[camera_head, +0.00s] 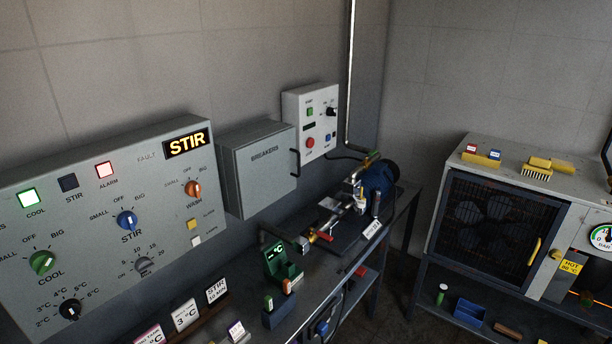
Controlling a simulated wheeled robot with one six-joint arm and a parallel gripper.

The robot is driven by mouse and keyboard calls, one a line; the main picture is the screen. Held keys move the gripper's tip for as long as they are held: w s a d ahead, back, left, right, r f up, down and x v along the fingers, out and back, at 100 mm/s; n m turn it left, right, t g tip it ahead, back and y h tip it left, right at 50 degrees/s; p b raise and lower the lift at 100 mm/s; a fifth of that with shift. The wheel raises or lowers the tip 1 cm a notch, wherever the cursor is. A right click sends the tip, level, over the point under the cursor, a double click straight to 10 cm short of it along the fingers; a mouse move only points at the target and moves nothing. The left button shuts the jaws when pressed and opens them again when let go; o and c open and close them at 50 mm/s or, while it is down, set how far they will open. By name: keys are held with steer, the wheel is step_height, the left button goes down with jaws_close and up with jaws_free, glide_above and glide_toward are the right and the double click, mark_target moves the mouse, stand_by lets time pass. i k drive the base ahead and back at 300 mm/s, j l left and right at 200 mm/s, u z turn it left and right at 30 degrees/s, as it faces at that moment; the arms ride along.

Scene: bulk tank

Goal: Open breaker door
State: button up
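The breaker box is a grey wall box right of the big control panel. Its door (262,165) is marked BREAKERS and appears shut. A dark vertical handle (295,163) sits at the door's right edge. What is behind the door is hidden. My gripper is not in view.
A large control panel (150,214) fills the left wall, its display reading STIR. A smaller white switch box (312,122) hangs right of the breaker box. A dark bench (400,215) below carries a pump motor (378,180) and pipes. A cabinet (575,160) stands at right.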

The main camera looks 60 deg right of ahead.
mark_target(266, 167)
steer(key=z, duration=1.65)
steer(key=i+l+u, duration=0.1)
steer(key=i+l, duration=0.7)
steer(key=l, duration=0.15)
steer(key=u, duration=0.05)
